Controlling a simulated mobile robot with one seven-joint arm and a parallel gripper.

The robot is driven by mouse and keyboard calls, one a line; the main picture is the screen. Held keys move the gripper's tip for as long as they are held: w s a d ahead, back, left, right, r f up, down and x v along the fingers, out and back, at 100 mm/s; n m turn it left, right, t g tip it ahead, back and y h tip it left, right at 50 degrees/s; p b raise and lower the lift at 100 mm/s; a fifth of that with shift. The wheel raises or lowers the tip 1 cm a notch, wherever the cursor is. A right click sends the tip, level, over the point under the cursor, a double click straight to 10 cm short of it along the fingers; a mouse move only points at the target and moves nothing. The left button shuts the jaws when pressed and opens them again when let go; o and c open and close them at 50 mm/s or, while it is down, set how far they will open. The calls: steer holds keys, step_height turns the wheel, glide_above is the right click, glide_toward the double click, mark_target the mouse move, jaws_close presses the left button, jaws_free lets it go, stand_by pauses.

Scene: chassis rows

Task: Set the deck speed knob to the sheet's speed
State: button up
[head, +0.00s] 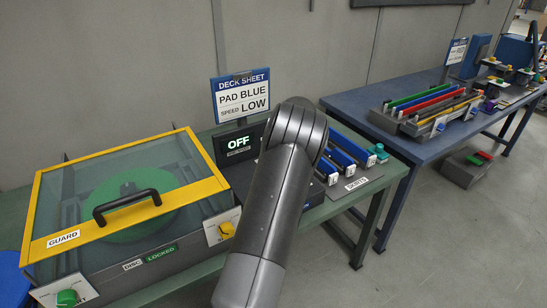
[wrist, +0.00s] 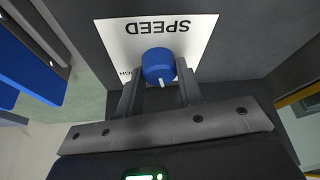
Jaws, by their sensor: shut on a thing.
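The deck sheet (head: 241,98) reads PAD BLUE and SPEED LOW in the head view. In the wrist view the blue speed knob (wrist: 158,62) sits on a white label (wrist: 192,35) that reads SPEED upside down. A partly covered word ending in GH shows left of the knob. The knob's white mark points down in the picture, away from the word SPEED. My gripper (wrist: 159,88) is shut on the knob, one finger on each side. In the head view my arm hides the knob and gripper. Any label behind the right finger is hidden.
The display (head: 238,143) reads OFF. The yellow-framed guard (head: 125,190) is down over the disc, and its sign (head: 160,253) reads LOCKED. A yellow knob (head: 227,230) and a green knob (head: 67,298) are on the deck front.

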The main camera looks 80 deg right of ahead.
steer(key=n, duration=0.2)
steer(key=n+y, duration=0.1)
steer(key=n, duration=0.1)
steer(key=shift+d+n+t+y, duration=0.1)
steer(key=shift+n+t+y, duration=0.2)
steer(key=shift+d+n+y, duration=0.1)
steer(key=shift+n+y, duration=0.9)
steer(key=shift+n, duration=1.6)
steer(key=o, duration=1)
steer(key=shift+c, duration=0.2)
steer(key=v, duration=1)
steer(key=shift+r, duration=0.45)
steer(key=shift+d, duration=0.1)
